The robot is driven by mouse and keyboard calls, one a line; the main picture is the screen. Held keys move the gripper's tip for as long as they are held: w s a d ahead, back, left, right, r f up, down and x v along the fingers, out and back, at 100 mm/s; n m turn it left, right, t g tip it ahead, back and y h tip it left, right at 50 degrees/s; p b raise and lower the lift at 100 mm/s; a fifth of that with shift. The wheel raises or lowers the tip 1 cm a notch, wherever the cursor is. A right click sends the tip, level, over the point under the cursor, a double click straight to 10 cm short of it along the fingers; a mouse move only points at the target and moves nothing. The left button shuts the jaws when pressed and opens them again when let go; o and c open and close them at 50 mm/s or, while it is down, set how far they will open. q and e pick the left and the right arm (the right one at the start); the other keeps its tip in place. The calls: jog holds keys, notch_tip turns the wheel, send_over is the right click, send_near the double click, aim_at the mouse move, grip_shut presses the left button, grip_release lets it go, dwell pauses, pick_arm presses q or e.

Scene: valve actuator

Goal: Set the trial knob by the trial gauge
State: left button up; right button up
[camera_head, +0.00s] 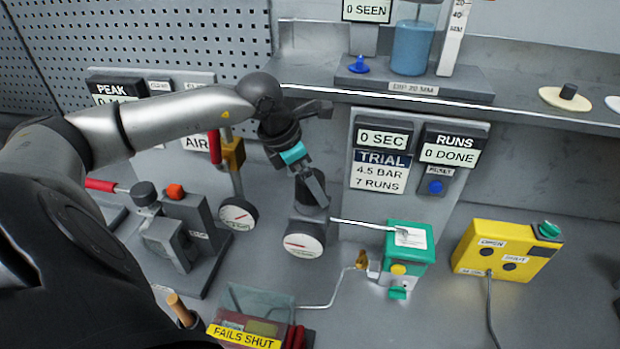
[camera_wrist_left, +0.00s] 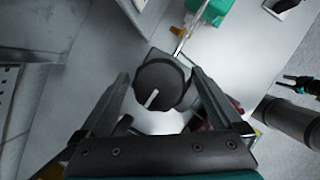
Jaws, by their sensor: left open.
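The trial knob (camera_wrist_left: 158,88) is dark and round with a white pointer line, seen from above in the left wrist view. My left gripper (camera_head: 313,188) is open above it, with its fingers (camera_wrist_left: 160,80) on either side; I cannot tell whether they touch it. In the head view the gripper partly hides the knob. A round gauge (camera_head: 304,243), likely the trial gauge, faces out just below, with a red needle pointing left; its scale is too small to read. The trial sign (camera_head: 381,172) reads 4.5 BAR, 7 RUNS.
A green valve box (camera_head: 405,250) stands right of the gauge, joined by a thin pipe. A yellow box (camera_head: 505,250) with buttons is farther right. A second gauge (camera_head: 238,214) and a clear case marked FAILS SHUT (camera_head: 250,310) are left. A shelf (camera_head: 550,110) runs above.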

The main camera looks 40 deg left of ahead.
pick_arm(q)
jog(key=shift+c, duration=0.2)
jog(key=c, duration=1.3)
